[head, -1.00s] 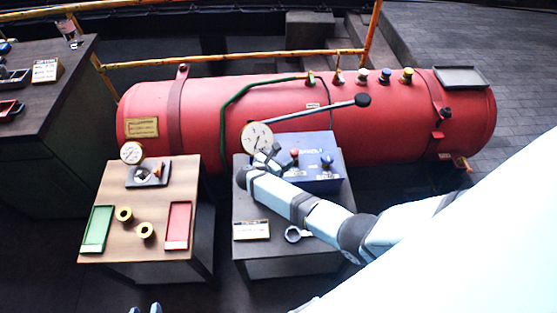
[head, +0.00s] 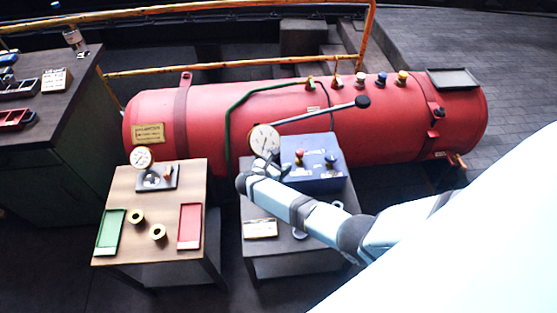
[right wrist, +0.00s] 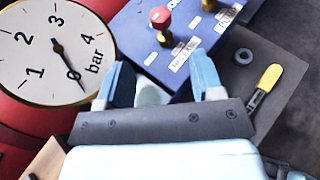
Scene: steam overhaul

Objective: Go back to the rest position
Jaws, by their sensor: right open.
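My right gripper (head: 266,168) is open, its fingers by the front edge of the blue box (head: 318,178) and just below the large white dial gauge (head: 264,139). The right wrist view shows its two pale blue fingers (right wrist: 163,80) spread apart. A small pale shape shows between them; I cannot tell what it is. In that view the gauge (right wrist: 52,50) is at the left, with its needle near 0 bar. The blue box (right wrist: 160,35), with a red knob (right wrist: 160,17), lies beyond the fingertips. My left gripper is out of view.
A red tank (head: 235,115) spans the back. A grey table (head: 285,245) stands under my right arm.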

